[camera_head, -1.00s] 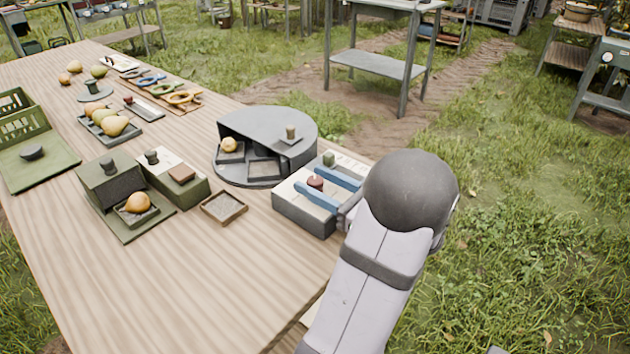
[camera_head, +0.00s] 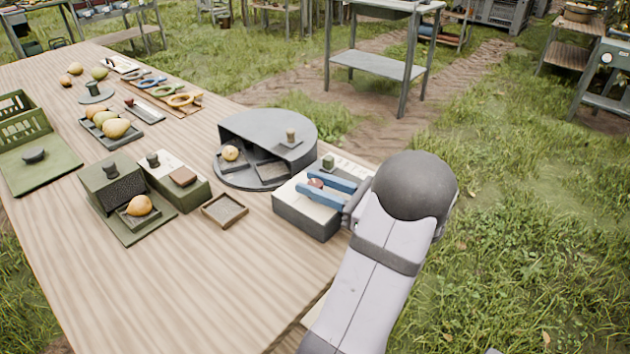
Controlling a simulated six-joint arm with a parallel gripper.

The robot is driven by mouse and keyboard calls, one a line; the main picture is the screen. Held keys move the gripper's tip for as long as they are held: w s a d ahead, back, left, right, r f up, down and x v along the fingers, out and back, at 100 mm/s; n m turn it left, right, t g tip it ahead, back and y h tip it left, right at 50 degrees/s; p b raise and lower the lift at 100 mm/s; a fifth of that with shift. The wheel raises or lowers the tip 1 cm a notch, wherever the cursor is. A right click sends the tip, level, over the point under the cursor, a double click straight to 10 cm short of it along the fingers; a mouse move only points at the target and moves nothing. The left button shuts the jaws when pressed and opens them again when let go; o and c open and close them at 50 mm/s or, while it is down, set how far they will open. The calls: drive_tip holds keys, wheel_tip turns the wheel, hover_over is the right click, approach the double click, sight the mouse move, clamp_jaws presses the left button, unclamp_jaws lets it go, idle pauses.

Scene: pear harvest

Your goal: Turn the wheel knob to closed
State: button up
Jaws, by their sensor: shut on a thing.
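The wheel knob (camera_head: 316,183) is a small reddish round knob on top of a grey box with a pale top (camera_head: 297,207), at the table's right edge. My gripper (camera_head: 321,186) reaches in from the right, and its two blue fingers are shut on the knob from either side. The fingers and arm hide part of the knob and box top, so I cannot read its setting. Behind the box stands a round grey housing (camera_head: 268,124) with an open front. Inside it are a pear (camera_head: 230,153) on a small tray and an empty dark tray (camera_head: 271,170).
A small green knob (camera_head: 328,161) stands on the box close behind the fingers. Left are an empty wooden tray (camera_head: 224,209), a green box (camera_head: 110,183) with a pear in front, and a tray of pears (camera_head: 112,131). The front table is clear.

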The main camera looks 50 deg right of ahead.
drive_tip(key=shift+r+n+g+y+p, duration=0.1)
drive_tip(key=shift+n+g+y+p, duration=0.6)
drive_tip(key=shift+n+y+p, duration=1.05)
drive_tip(key=shift+y+b, duration=0.55)
drive_tip(key=shift+b, duration=0.15)
drive_tip(key=o, duration=1)
drive_tip(key=shift+m, duration=0.25)
drive_tip(key=shift+s, duration=0.1)
drive_tip(key=shift+v, duration=3.55)
